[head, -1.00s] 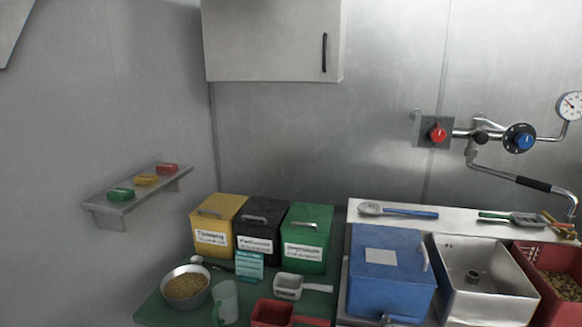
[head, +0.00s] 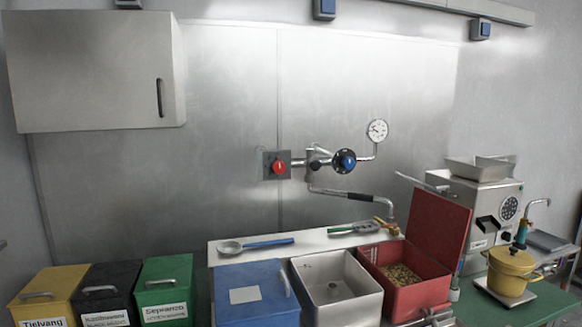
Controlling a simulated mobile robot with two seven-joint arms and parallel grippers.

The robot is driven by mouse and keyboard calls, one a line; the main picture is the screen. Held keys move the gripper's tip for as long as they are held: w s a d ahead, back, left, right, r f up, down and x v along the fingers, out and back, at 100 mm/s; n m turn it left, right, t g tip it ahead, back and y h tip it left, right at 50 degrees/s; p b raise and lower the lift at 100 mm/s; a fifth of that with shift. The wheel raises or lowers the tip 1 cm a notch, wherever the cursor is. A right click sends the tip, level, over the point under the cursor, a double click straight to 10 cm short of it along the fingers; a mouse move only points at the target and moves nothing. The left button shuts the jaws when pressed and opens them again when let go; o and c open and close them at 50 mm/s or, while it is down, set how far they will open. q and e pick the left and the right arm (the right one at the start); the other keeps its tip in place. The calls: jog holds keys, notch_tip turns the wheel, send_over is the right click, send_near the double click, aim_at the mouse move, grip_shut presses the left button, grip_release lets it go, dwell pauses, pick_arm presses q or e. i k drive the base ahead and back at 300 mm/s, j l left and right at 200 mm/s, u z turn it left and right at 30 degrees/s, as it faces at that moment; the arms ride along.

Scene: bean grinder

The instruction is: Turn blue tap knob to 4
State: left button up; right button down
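The blue tap knob (head: 344,161) sits on a black round dial, mounted on the metal pipework on the back wall in the head view. Marks on the dial are too small to read. A red knob (head: 279,168) on a grey plate is to its left, and a round white pressure gauge (head: 377,130) is to its upper right. A spout with a black sleeve (head: 345,194) runs below the knob. Neither of my grippers shows in the head view.
Below the tap stand a blue box (head: 257,300), a steel sink (head: 335,290) and an open red bin of beans (head: 403,276). A white shelf (head: 225,252) holds scoops. A grinder machine (head: 490,205) and yellow pot (head: 511,265) are right.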

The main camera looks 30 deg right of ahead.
aim_at(347, 162)
jog(key=z, duration=1.3)
